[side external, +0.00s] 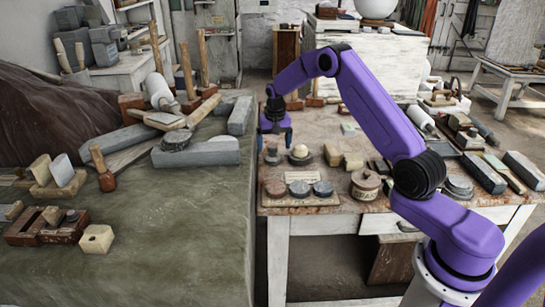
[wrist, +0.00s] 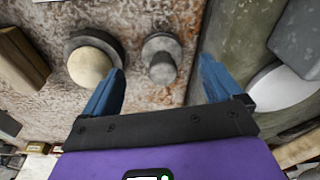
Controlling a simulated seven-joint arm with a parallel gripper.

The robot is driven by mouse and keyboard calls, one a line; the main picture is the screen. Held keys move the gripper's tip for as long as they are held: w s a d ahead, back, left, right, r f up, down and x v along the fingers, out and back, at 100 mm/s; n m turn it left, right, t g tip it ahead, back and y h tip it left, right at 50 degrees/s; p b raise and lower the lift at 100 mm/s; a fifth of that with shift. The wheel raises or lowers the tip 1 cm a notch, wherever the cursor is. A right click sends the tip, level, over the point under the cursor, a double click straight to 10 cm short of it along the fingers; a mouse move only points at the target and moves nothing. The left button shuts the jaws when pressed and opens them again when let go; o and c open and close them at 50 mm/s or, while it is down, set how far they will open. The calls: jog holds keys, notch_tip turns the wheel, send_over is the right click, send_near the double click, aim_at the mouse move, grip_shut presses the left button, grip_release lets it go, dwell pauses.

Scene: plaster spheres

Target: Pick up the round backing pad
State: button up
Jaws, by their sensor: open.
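My gripper (side external: 275,141) is open and points down above the back left part of the worktable. In the wrist view its blue fingers (wrist: 162,66) are wide apart with nothing held. A small grey round piece with a raised knob (wrist: 160,57) shows between the fingertips; it also stands below my gripper in the side view (side external: 272,155). To its left is a cream dome on a round grey base (wrist: 92,60), which also shows in the side view (side external: 299,153). Several round discs (side external: 322,188) lie on a board nearer the front. I cannot tell for sure which is the round backing pad.
A wooden block (wrist: 20,58) lies left of the dome. A round lidded pot (side external: 366,186) stands near the front edge. Left of the worktable (side external: 330,205) is a cloth-covered surface (side external: 180,215) with stone bars and mallets. Blocks and tools crowd the right side.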

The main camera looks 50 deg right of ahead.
aim_at(272, 146)
jog(key=shift+w+d+f, duration=0.1)
jog(key=shift+w+f, duration=0.15)
jog(key=shift+f, duration=0.55)
jog(key=shift+w+d+f, duration=0.15)
jog(key=shift+w+f, duration=0.05)
jog(key=shift+f, duration=0.65)
jog(key=shift+w+d+f, duration=0.1)
jog(key=shift+w+f, duration=0.15)
jog(key=shift+f, duration=0.55)
jog(key=c, duration=1.1)
